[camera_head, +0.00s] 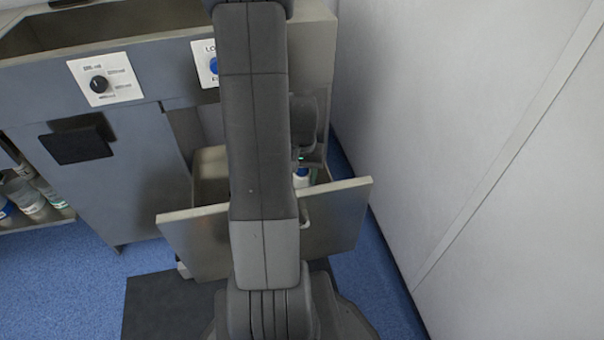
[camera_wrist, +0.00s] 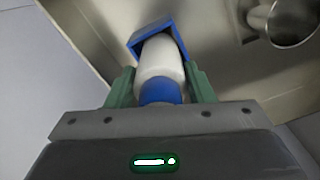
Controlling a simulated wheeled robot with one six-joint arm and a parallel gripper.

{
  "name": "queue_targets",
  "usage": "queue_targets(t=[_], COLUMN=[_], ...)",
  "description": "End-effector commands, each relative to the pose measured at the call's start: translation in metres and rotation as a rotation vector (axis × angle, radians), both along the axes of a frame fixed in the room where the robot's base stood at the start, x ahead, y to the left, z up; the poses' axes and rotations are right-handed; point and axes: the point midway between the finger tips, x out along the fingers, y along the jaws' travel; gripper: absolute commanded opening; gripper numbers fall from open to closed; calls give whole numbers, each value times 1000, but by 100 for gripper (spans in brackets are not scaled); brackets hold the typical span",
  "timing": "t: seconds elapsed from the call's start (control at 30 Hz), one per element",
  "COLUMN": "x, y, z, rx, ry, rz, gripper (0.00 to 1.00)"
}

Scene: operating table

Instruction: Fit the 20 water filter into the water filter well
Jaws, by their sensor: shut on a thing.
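The water filter (camera_wrist: 163,60) is a white cylinder with a blue end, held between the green fingers of my gripper (camera_wrist: 162,85) in the wrist view. My gripper is shut on it. Just beyond the filter's far end is a blue square-rimmed holder (camera_wrist: 153,36), which looks like the filter well. The filter's far end overlaps the holder's opening in this view; I cannot tell how deep it sits. In the head view a small part of the white and blue filter (camera_head: 301,178) shows inside the open drawer, and my arm hides most of the rest.
The open metal drawer (camera_head: 335,215) surrounds my gripper's area, with walls close by. A round metal part (camera_wrist: 292,22) is at the wrist view's upper right. Bottles (camera_head: 25,195) stand on a low shelf at left. A white wall (camera_head: 470,130) is at right.

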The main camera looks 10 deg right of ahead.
Motion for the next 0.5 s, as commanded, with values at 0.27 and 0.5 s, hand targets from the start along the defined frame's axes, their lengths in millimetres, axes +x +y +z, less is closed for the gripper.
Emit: queue_targets(t=[0.27,0.5], x=[0,0], y=[0,0], z=[-8,-14], rx=[0,0], ry=[0,0], rz=[0,0], gripper=[22,22])
